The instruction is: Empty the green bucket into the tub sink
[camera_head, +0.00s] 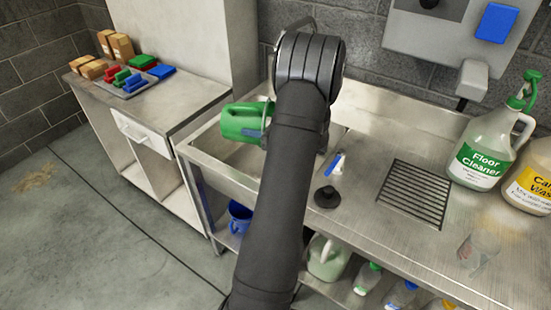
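The green bucket (243,122) is tipped on its side above the tub sink (219,178), with one end pointing left. My arm comes up through the middle of the view and bends down at the wrist beside the bucket. The bucket's right end is hidden behind my arm. My gripper's fingers are mostly hidden there too, so I cannot see how they hold the bucket. The sink's inside shows only in part, and I cannot see whether anything is in the bucket or pouring out.
The steel counter right of the sink holds a black plunger-like piece (327,197), a small blue-and-white brush (337,165), a drain grate (413,194), a Floor Cleaner jug (484,155) and a yellow-labelled jug (531,187). A dispenser hangs above. A side bench (160,98) stands left; the floor is open.

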